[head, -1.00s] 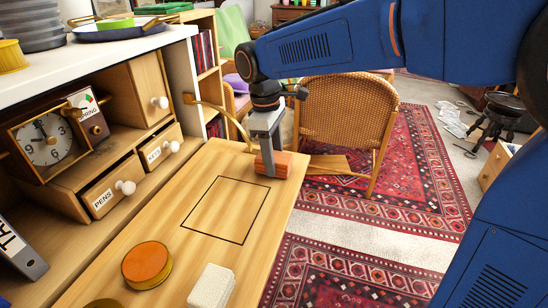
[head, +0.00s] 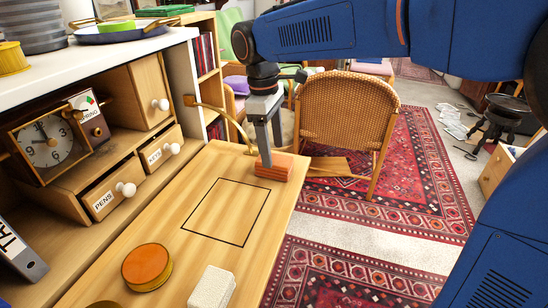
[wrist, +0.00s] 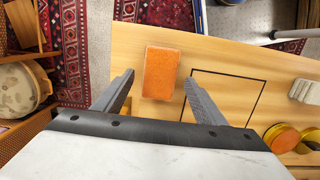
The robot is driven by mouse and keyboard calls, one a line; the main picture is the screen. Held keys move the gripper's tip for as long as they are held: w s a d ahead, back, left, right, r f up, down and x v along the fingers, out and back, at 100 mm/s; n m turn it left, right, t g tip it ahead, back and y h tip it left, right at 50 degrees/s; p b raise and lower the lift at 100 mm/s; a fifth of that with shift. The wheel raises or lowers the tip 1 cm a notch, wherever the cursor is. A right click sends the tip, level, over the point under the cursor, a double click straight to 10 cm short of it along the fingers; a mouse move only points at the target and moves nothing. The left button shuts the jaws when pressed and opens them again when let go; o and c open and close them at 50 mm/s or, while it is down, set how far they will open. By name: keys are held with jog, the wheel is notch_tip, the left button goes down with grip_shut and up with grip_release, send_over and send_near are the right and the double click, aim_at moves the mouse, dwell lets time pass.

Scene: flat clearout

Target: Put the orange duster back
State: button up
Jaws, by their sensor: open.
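The orange duster (head: 273,170), a small rectangular block, lies flat on the wooden desk top near its far right corner. The wrist view shows it (wrist: 161,72) just outside a black outlined square (wrist: 226,98) drawn on the desk. The square (head: 226,211) is empty in the head view. My gripper (head: 270,156) is open, pointing down at the duster. In the wrist view its fingertips (wrist: 160,79) are spread to either side of the duster, with gaps to it. I cannot tell how far above the desk they are.
An orange-topped round tin (head: 147,267) and a white block (head: 212,288) stand on the near part of the desk. Drawers and a clock (head: 47,145) line the left side. A wicker chair (head: 347,112) stands close beyond the desk's far end.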

notch_tip(320, 180, up, 8)
jog(key=shift+w+a+f, duration=0.15)
jog(key=shift+a+f, duration=0.05)
jog(key=shift+a, duration=0.25)
jog(key=s+d+f+m+t+y, duration=0.1)
jog(key=s+d+f+m, duration=0.2)
jog(key=d, duration=0.6)
jog(key=s+d+f+m+t+y, duration=0.1)
jog(key=s+d+m, duration=0.4)
jog(key=d, duration=0.4)
jog(key=s+d+f+m+t, duration=0.3)
jog(key=s+d+f+m, duration=0.3)
jog(key=s+d+f, duration=0.4)
jog(key=s+f, duration=0.2)
jog(key=s, duration=0.1)
jog(key=shift+d+h, duration=0.2)
jog(key=shift+h, duration=0.1)
